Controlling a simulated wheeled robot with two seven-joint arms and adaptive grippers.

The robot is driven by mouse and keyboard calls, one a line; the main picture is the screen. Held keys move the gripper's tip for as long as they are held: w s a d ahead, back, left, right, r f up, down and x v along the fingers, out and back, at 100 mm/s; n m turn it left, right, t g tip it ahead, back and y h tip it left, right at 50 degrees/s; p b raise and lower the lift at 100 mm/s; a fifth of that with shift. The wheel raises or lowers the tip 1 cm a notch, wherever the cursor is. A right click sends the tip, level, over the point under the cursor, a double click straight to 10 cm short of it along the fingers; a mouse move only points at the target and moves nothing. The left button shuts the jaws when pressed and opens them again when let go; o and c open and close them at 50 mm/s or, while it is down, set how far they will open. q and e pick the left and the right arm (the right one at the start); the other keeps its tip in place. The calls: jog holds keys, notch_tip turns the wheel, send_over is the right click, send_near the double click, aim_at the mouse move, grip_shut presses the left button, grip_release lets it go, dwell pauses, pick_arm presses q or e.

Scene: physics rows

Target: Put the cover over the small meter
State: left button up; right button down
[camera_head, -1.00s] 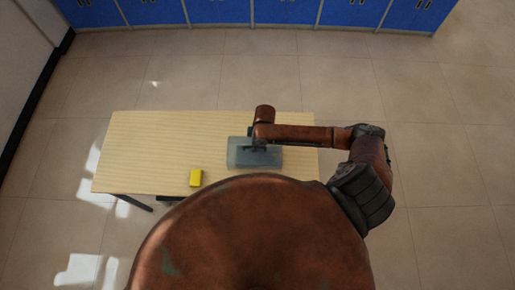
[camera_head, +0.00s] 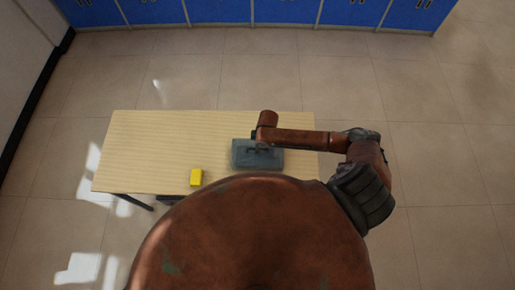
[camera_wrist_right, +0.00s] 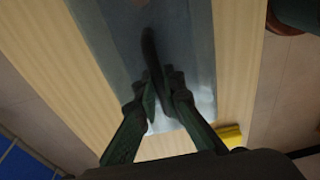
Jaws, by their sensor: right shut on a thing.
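A grey, see-through box-like cover (camera_head: 241,160) is at the right part of the table, with a dark handle on top. It also fills much of the right wrist view (camera_wrist_right: 192,55). My right gripper (camera_head: 257,146) is above it, shut on the dark handle; its fingers show in the right wrist view (camera_wrist_right: 160,85). I cannot tell whether the cover touches the table or what is beneath it. A small yellow block, possibly the small meter (camera_head: 196,177), is left of the cover near the front edge, apart from it. My left gripper is not in view.
The pale wooden table (camera_head: 150,145) is clear on its left side and along the back. Blue cabinets (camera_head: 285,12) stand at the far wall. My own body hides part of the table's front edge.

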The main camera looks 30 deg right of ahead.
jog(key=c, duration=2)
grip_release()
jog(key=shift+f, duration=0.1)
jog(key=shift+c, duration=0.2)
notch_tip(320, 180, up, 13)
jog(key=s+d, duration=0.1)
jog(key=shift+d+f, duration=0.15)
jog(key=shift+d, duration=0.1)
